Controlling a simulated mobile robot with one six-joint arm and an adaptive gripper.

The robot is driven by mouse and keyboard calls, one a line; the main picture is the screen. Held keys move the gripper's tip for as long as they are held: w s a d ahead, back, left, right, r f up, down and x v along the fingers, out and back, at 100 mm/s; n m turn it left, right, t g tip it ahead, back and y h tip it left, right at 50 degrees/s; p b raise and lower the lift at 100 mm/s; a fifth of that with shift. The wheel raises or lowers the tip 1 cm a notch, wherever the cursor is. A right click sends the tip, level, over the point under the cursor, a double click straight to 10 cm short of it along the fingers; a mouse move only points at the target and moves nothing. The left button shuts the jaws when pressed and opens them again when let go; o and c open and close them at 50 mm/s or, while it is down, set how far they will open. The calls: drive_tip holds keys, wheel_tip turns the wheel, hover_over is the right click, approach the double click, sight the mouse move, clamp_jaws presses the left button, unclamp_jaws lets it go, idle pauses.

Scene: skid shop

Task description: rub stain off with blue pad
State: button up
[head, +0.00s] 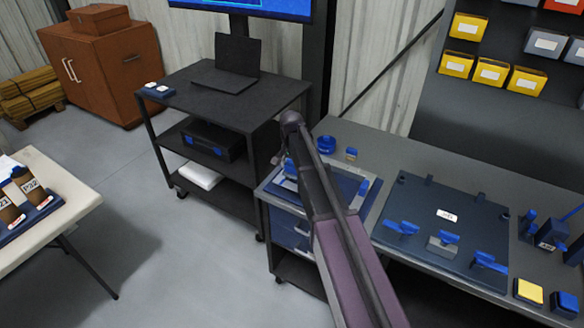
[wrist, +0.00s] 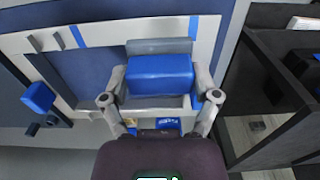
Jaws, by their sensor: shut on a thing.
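In the wrist view, my gripper (wrist: 161,84) is shut on the blue pad (wrist: 160,70), a blue block with grey parts above and below it. The pad is over a pale frame (wrist: 105,42) with a dark blue panel (wrist: 70,70) and blue strips. I cannot tell whether the pad touches the surface. In the head view, the framed panel (head: 347,184) lies at the workbench's left end, partly behind my arm, and my gripper is mostly hidden there. I cannot make out a stain; the pad may cover it.
A dark mat (head: 445,205) with blue-handled clamps lies right of the panel. A blue round item (head: 326,144) stands behind it. A black cart (head: 210,85) with a laptop (head: 237,58) stands left. A pale table (head: 62,185) is at far left; the floor between is clear.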

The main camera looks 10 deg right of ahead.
drive_tip(key=shift+r, duration=0.15)
drive_tip(key=shift+r+p, duration=1.4)
drive_tip(key=shift+p, duration=0.1)
